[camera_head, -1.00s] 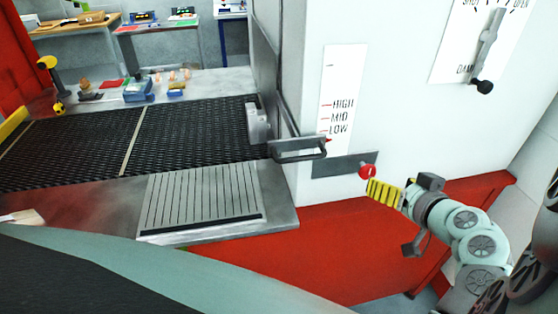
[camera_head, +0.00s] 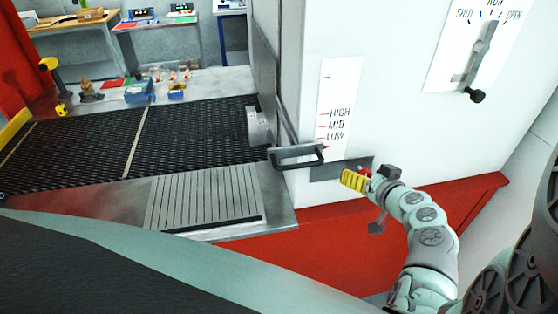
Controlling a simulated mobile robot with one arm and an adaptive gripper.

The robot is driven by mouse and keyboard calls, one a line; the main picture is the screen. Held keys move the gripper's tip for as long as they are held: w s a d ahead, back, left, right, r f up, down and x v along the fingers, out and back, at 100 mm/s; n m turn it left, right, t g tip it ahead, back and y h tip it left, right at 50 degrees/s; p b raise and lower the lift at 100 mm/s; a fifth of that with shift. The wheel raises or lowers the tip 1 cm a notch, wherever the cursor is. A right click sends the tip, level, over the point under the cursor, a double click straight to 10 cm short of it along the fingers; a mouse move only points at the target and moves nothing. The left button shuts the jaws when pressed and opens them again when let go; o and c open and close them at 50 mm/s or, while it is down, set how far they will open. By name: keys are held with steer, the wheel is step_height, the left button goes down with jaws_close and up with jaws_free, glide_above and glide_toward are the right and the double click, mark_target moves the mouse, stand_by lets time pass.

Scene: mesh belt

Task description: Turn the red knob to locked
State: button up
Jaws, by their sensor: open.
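The red knob (camera_head: 366,171) sits on a dark grey plate (camera_head: 325,171) low on the white machine's face. Only a small part of it shows, as my gripper covers the rest. My gripper (camera_head: 354,180), with yellow ribbed fingers, is open right at the knob, overlapping it in the picture. I cannot tell whether the fingers touch the knob or lie around it. No locked mark is readable near the knob.
A metal handle (camera_head: 296,157) sticks out just left of the plate. A mesh belt (camera_head: 190,135) runs left, with a slatted metal plate (camera_head: 205,198) in front. A red base ledge (camera_head: 330,235) lies below. A lever (camera_head: 482,60) is at upper right.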

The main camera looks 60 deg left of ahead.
steer(key=shift+a, duration=0.15)
steer(key=shift+f, duration=0.1)
steer(key=c, duration=1.2)
